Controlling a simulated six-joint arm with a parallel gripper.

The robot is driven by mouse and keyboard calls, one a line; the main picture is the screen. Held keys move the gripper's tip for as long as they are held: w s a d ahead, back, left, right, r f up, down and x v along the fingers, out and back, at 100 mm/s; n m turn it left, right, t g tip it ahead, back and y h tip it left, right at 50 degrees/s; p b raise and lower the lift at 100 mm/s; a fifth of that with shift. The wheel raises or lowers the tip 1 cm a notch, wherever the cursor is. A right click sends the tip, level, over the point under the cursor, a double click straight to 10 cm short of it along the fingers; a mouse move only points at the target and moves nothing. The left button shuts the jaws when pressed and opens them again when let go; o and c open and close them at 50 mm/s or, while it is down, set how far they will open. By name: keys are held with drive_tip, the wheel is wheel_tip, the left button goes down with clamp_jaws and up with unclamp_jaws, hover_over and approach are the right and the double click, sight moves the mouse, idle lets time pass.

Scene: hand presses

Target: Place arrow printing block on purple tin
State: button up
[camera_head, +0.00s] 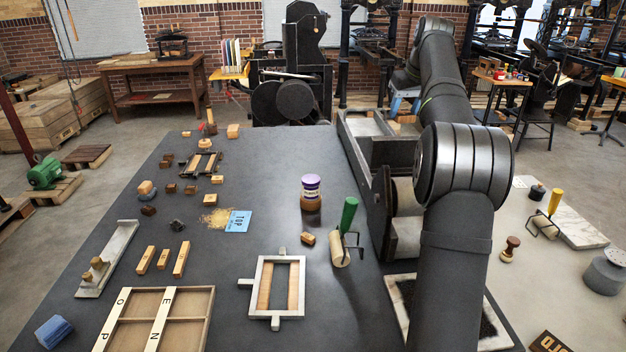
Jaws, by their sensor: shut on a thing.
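The purple tin (311,182) has a purple lid and a pale label band, and stands upright near the middle of the dark table. A round brown piece (311,203) shows directly under it. I cannot pick out the arrow printing block; no arrow mark is readable on any of the small wooden blocks. My arm rises at the right and reaches away toward the back. My gripper is not in sight, so what it holds cannot be seen.
A green-handled roller (348,215) and a small wooden block (308,238) lie near the tin. A metal frame (264,290) lies in front. A long dark press (375,170) stands to the right. Several small blocks lie at the left. Clear tabletop (280,150) lies behind the tin.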

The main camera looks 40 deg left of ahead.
drive_tip(key=s+a+n+g, duration=0.1)
drive_tip(key=s+a+n, duration=0.1)
drive_tip(key=s+a, duration=0.3)
drive_tip(key=s+a+n, duration=0.1)
drive_tip(key=s+a, duration=0.1)
drive_tip(key=a, duration=0.5)
hover_over(310, 177)
drive_tip(key=d, duration=0.1)
drive_tip(key=shift+y, duration=0.3)
drive_tip(key=f, duration=1.8)
drive_tip(key=shift+s+d+f, duration=0.1)
drive_tip(key=shift+s+d, duration=0.1)
drive_tip(key=shift+s, duration=0.15)
drive_tip(key=shift+f, duration=2)
drive_tip(key=shift+f, duration=0.1)
drive_tip(key=o, duration=1)
drive_tip(key=shift+c, duration=0.2)
drive_tip(key=v, duration=1.2)
